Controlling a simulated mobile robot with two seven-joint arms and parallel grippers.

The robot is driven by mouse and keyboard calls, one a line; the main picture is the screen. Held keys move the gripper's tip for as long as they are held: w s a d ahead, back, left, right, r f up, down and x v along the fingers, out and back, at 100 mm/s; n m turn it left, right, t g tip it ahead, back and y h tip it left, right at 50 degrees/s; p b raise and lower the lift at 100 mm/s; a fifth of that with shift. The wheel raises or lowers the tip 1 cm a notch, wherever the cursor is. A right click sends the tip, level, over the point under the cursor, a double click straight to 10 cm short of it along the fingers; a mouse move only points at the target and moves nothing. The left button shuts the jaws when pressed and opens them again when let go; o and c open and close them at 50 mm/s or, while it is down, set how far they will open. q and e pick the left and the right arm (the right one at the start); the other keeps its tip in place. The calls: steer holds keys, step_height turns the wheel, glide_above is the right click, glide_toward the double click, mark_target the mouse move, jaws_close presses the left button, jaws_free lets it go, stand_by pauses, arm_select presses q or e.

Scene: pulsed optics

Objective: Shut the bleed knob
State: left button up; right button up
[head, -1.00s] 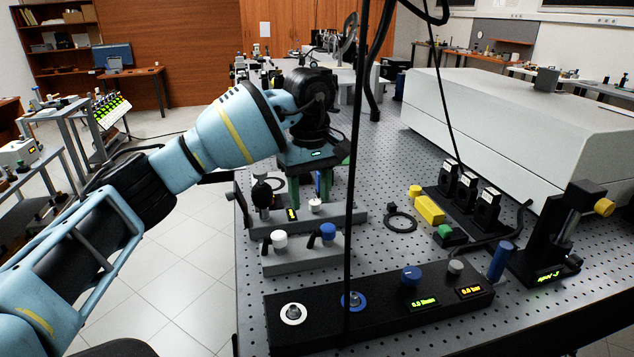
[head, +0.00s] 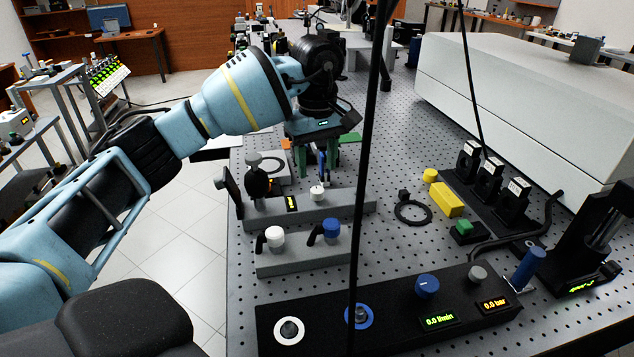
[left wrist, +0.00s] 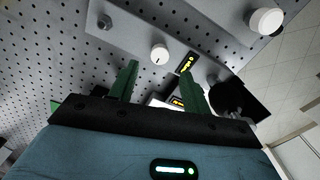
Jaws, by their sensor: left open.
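No readable label marks the bleed knob. A small white round knob (head: 317,192) with a dark mark sits on a grey block (head: 350,203) beside a small lit display (head: 292,203). The knob also shows in the left wrist view (left wrist: 159,54), ahead of the fingertips. My left gripper (head: 318,170) has its green fingers spread and empty, just behind that knob in the head view. The fingers (left wrist: 160,72) also show apart in the left wrist view, and the knob is not gripped. My right gripper is out of view.
A nearer grey block carries a white knob (head: 275,236) and a blue knob (head: 331,229). A black panel (head: 395,340) with a blue dial (head: 427,286) stands in front. A black cable (head: 361,200) hangs across the view. The perforated table (head: 400,150) is partly clear.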

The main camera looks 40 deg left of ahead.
mark_target(317, 189)
arm_select(q)
step_height(317, 189, down, 6)
steer(key=shift+r, duration=0.15)
stand_by(0.3)
steer(key=c, duration=1)
